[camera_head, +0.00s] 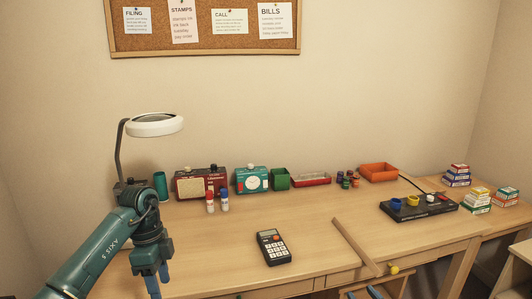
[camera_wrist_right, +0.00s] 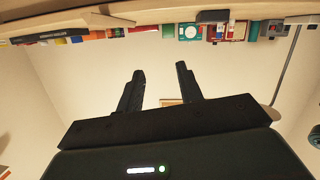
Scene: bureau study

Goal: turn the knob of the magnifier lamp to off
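The magnifier lamp (camera_head: 155,125) stands at the left of the desk in the head view, with a white ring head on a grey curved post. Its base (camera_head: 127,186) is partly behind my left arm. I cannot make out its knob. In the upside-down right wrist view the lamp's post (camera_wrist_right: 287,65) shows at the right.
A teal cup (camera_head: 160,186), a red radio (camera_head: 202,183), a teal device (camera_head: 251,180) and two small bottles (camera_head: 217,202) stand right of the lamp. A calculator (camera_head: 273,247) lies mid-desk. A wooden bar (camera_head: 356,247) lies near the front edge. Free desk surface lies around the calculator.

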